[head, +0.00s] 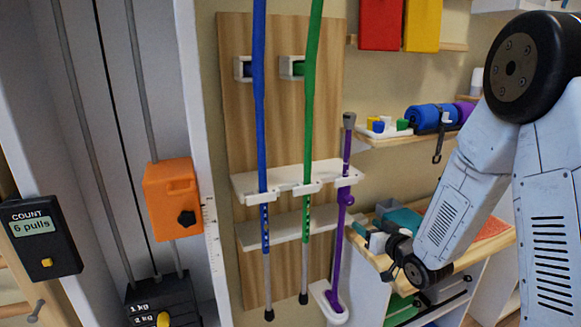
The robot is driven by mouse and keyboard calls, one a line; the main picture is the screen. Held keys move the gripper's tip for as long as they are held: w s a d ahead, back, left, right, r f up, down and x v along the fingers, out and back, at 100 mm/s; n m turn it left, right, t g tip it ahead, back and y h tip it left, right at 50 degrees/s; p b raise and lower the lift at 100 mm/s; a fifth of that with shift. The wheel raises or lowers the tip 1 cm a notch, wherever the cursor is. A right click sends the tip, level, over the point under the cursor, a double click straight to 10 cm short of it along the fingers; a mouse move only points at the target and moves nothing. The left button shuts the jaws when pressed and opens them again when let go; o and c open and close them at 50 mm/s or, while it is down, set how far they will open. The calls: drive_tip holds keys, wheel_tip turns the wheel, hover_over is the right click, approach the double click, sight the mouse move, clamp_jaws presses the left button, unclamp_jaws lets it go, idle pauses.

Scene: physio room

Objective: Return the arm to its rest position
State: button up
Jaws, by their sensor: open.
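My arm comes in from the right side and bends down at its wrist. My gripper (364,234) shows small in front of the wooden shelf at the right, pointing left, with its fingers apart and nothing seen between them. It is to the right of a purple stick (342,215) and looks clear of it, though the depth gap is hard to judge. The wrist hides part of the shelf behind it.
A wooden panel (232,110) holds a blue pole (259,90), a green pole (311,90) and the purple stick on white brackets (278,177). An orange block (171,198) and a counter (40,238) reading 6 pulls are at left. A shelf bears a blue roll (428,117).

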wheel_tip(320, 180, down, 6)
drive_tip(key=s+d+g+h, duration=0.2)
drive_tip(key=s+d+g, duration=0.1)
drive_tip(key=g, duration=0.1)
drive_tip(key=s+d+r+m+g+h, duration=0.25)
drive_tip(key=s+g, duration=0.35)
drive_tip(key=s, duration=0.4)
drive_tip(key=s+a+r+g, duration=0.2)
drive_tip(key=s+a+r, duration=0.1)
drive_tip(key=s+r, duration=0.6)
drive_tip(key=s+a+r+g, duration=0.2)
drive_tip(key=s+r, duration=0.7)
drive_tip(key=s, duration=0.8)
drive_tip(key=shift+s+a+r, duration=0.15)
drive_tip(key=shift+a+r, duration=0.05)
drive_tip(key=shift+a, duration=0.35)
